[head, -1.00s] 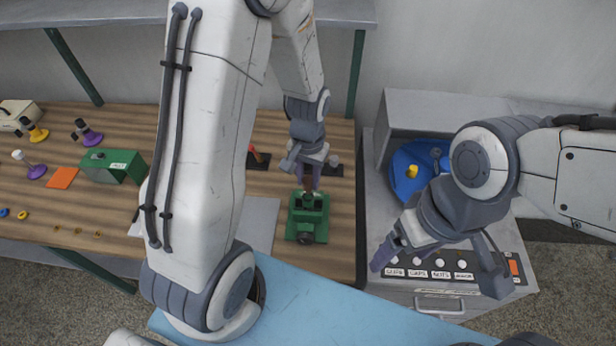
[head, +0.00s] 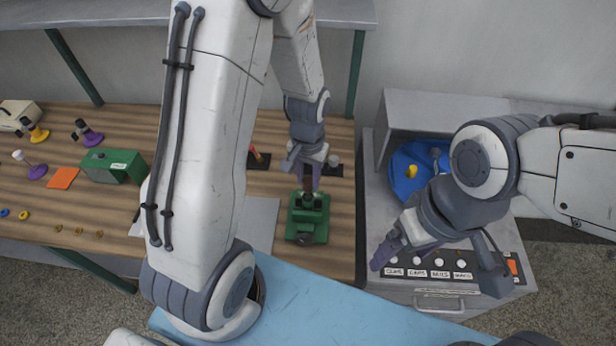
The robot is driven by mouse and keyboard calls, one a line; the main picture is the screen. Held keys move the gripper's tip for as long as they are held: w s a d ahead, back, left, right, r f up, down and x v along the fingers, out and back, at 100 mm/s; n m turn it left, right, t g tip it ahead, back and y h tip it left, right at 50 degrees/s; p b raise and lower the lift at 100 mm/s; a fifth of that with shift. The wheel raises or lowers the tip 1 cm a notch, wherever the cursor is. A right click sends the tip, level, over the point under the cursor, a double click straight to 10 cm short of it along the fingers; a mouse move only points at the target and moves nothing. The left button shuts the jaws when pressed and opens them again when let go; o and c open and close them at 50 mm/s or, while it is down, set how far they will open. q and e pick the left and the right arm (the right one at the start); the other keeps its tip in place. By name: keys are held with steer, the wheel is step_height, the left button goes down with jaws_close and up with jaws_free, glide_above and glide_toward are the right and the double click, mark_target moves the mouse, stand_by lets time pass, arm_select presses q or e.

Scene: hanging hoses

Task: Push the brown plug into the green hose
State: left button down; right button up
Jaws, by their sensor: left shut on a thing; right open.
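My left gripper (head: 308,182) points down over a green clamp-like fixture (head: 307,222) near the right end of the wooden table. Its fingers are shut just above the dark top of this fixture. What they hold is too small and too hidden to tell. I cannot make out the brown plug or a green hose clearly. A dark brown round part (head: 305,239) shows on the near side of the fixture; I cannot tell if it is the plug. My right gripper (head: 438,264) is open and empty over the labelled panel of the grey cabinet.
The grey cabinet (head: 400,303) stands right of the table, with a blue round thing (head: 407,180) on it. A green box (head: 113,166), an orange square (head: 63,178) and several purple- and yellow-based posts are at left. My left arm hides the table's middle.

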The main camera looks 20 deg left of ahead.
mark_target(308, 188)
stand_by(0.5)
arm_select(q)
steer(key=shift+f, duration=0.2)
steer(key=shift+f, duration=0.35)
steer(key=shift+f+b, duration=1.25)
steer(key=shift+f, duration=0.1)
steer(key=c, duration=0.5)
jaws_free()
step_height(308, 188, up, 11)
steer(key=shift+f+b, duration=0.2)
steer(key=shift+b, duration=0.2)
